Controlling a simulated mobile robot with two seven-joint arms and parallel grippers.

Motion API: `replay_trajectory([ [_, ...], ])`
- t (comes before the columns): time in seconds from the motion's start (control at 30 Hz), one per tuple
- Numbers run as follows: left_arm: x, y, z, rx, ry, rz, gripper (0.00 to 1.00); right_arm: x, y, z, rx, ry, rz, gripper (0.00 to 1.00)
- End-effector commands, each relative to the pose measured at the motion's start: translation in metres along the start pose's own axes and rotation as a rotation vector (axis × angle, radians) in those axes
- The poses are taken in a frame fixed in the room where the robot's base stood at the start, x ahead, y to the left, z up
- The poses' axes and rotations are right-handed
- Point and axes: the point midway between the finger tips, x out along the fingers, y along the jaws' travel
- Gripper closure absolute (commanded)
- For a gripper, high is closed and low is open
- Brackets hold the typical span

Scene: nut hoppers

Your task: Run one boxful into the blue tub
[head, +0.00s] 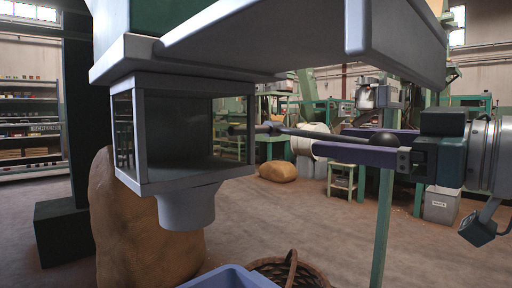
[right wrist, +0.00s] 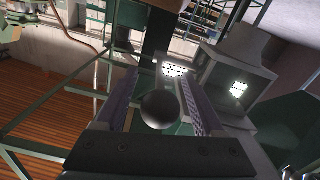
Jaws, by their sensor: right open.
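The grey measuring box (head: 180,180) hangs under the hopper (head: 270,45), its windowed inside looking empty. A spout (head: 187,208) points down from it. The blue tub (head: 230,277) shows only its top, low in the head view, below and a little right of the spout. A rod (head: 320,134) runs right from the box to a dark ball knob (head: 384,143). My right gripper (head: 328,140) is open, its purple fingers on either side of the knob. In the right wrist view the knob (right wrist: 160,109) sits between the fingers, with gaps. My left gripper is out of view.
A wicker basket (head: 290,270) stands right of the tub. A large brown sack (head: 150,235) stands behind the spout. A green post (head: 382,225) rises beneath my right gripper. The floor farther right is mostly clear.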

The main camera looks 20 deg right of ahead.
Motion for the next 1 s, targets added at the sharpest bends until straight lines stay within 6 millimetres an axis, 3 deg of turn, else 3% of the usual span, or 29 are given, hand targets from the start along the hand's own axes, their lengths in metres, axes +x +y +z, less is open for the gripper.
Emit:
replay_trajectory([
  [0.5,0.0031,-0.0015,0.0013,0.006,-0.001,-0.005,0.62,0.0109,-0.0005,-0.0006,-0.002,0.000,-0.002,0.30],
  [1.0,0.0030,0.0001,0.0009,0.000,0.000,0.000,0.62,0.0107,-0.0006,-0.0007,-0.001,0.000,-0.002,0.85],
])
